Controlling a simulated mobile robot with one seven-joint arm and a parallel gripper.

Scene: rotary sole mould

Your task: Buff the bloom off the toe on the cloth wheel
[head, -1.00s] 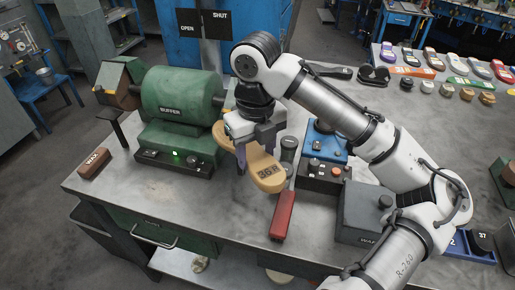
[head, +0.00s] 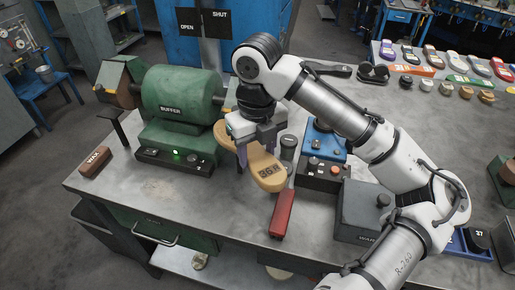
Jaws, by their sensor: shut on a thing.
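A tan sole (head: 268,175) marked 36 is held above the bench, with its numbered end toward me. My gripper (head: 254,155) is shut on the sole from above. The green buffer (head: 178,108) stands left of the sole with a green light lit on its base. A pale part of the cloth wheel (head: 219,132) shows at the buffer's right side, close to the sole's far end. My gripper hides much of that spot, so I cannot tell whether sole and wheel touch.
A wax block (head: 95,162) lies at the bench's left edge. A red-handled tool (head: 282,213) lies in front of the sole. A control box (head: 322,174) and a dark grey box (head: 362,212) stand to the right. The bench front (head: 200,205) is clear.

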